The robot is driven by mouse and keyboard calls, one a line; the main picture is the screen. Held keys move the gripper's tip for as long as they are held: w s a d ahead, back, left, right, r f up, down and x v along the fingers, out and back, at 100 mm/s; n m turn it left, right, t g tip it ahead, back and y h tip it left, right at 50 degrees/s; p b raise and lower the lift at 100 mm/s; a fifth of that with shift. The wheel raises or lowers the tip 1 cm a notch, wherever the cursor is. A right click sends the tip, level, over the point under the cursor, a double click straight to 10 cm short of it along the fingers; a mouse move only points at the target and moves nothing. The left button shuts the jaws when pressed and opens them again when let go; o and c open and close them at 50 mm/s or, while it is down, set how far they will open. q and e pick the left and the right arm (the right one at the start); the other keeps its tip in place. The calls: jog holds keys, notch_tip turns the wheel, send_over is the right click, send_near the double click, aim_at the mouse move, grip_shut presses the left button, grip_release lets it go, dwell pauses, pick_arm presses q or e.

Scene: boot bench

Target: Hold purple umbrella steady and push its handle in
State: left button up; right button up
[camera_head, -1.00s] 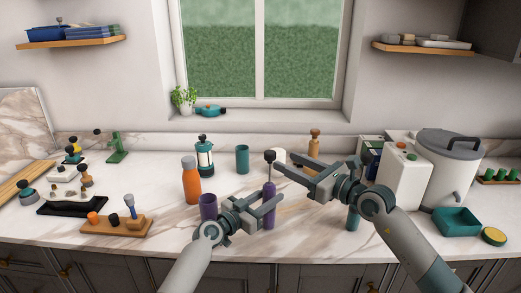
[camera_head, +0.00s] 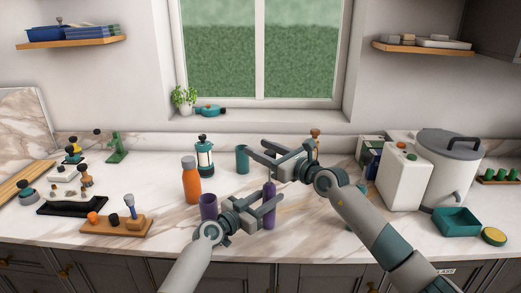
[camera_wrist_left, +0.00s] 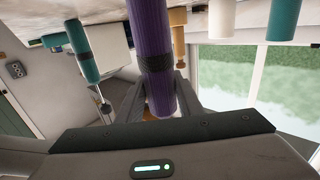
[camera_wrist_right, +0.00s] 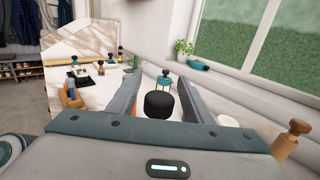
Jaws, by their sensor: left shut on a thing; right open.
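The purple umbrella (camera_head: 269,190) stands upright near the counter's front. My left gripper (camera_head: 272,207) is shut around its purple body. The left wrist view shows the purple shaft (camera_wrist_left: 150,45) with a dark band, between my left fingers. My right gripper (camera_head: 257,157) is open at the level of the umbrella's top, its fingers pointing left. In the right wrist view the black handle knob (camera_wrist_right: 160,104) sits between the open right fingers, with space on both sides. In the head view the right gripper hides the knob and its rod.
A purple cup (camera_head: 208,206) and an orange bottle (camera_head: 191,182) stand left of the umbrella. A teal cup (camera_head: 242,160) and a teal lantern (camera_head: 205,155) are behind. A white box (camera_head: 403,178) and a lidded bin (camera_head: 446,165) stand at right.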

jog(key=shift+w+a, duration=0.15)
grip_shut()
notch_tip(320, 180, down, 8)
jog(key=shift+r, duration=0.2)
dwell(0.4)
grip_release()
